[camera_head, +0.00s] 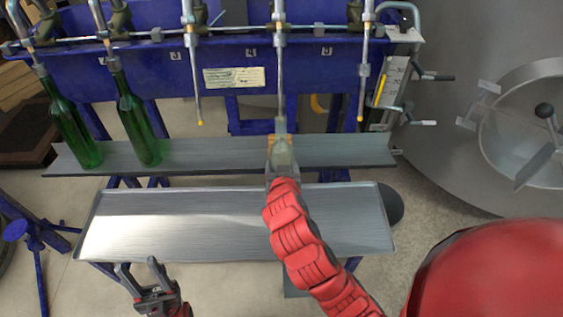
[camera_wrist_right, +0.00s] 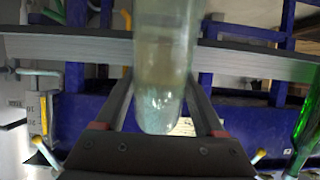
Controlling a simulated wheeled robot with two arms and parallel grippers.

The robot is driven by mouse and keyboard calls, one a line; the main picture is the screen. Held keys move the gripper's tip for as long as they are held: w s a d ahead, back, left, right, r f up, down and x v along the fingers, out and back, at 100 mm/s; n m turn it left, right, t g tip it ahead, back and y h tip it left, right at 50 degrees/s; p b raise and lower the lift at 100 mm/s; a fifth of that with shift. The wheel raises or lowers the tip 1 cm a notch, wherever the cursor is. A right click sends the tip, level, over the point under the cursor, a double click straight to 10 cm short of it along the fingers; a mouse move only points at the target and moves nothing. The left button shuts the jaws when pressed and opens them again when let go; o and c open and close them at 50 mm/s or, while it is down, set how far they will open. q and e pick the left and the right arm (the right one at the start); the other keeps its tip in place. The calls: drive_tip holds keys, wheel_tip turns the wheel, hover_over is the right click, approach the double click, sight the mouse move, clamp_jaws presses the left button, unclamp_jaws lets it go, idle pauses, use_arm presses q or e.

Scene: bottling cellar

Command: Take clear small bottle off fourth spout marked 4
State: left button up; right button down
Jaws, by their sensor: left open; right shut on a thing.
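The clear small bottle (camera_head: 284,158) is under the fourth spout (camera_head: 279,75), by the label marked 4 (camera_head: 251,52). The spout's lower end meets the bottle's top and its tip is hidden, so I cannot tell how far it reaches inside. My right gripper (camera_head: 281,152) is shut on this bottle. In the right wrist view the clear bottle (camera_wrist_right: 165,65) stands between the two fingers (camera_wrist_right: 160,110). Whether its base touches the shelf is hidden. My left gripper (camera_head: 142,272) is open and empty, low at the left, in front of the metal tray.
Two green bottles (camera_head: 70,125) (camera_head: 136,120) stand on the grey shelf (camera_head: 220,152) under spouts at the left. Empty spouts (camera_head: 196,80) (camera_head: 364,75) hang either side of the fourth. The metal tray (camera_head: 150,225) in front is bare. A steel tank (camera_head: 470,100) stands at the right.

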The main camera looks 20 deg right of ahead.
drive_tip(key=shift+s+a+f+b, duration=0.1)
drive_tip(key=shift+s+f+b, duration=0.15)
drive_tip(key=shift+f, duration=0.35)
drive_tip(key=shift+s+a+f+b, duration=0.1)
drive_tip(key=shift+s+f+b, duration=0.2)
drive_tip(key=shift+f, duration=0.35)
drive_tip(key=shift+s+a+f+b, duration=0.1)
drive_tip(key=shift+s+f+b, duration=0.15)
drive_tip(key=shift+f, duration=0.35)
drive_tip(key=shift+s, duration=0.15)
drive_tip(key=p+v, duration=0.1)
drive_tip(key=p, duration=0.1)
drive_tip(key=shift+s+a+r+p, duration=0.1)
drive_tip(key=shift+s+r+p, duration=0.05)
drive_tip(key=shift+s+p, duration=0.2)
drive_tip(key=p+v, duration=0.2)
drive_tip(key=p, duration=0.1)
drive_tip(key=shift+s+a, duration=0.1)
drive_tip(key=shift+s, duration=0.3)
drive_tip(key=shift+s+a+r+p, duration=0.1)
drive_tip(key=shift+s+a+p, duration=0.1)
drive_tip(key=shift+s+p, duration=0.4)
drive_tip(key=shift+s+a+r+p, duration=0.1)
drive_tip(key=shift+s+a+p, duration=0.05)
drive_tip(key=shift+s+p, duration=0.45)
drive_tip(key=shift+a, duration=0.1)
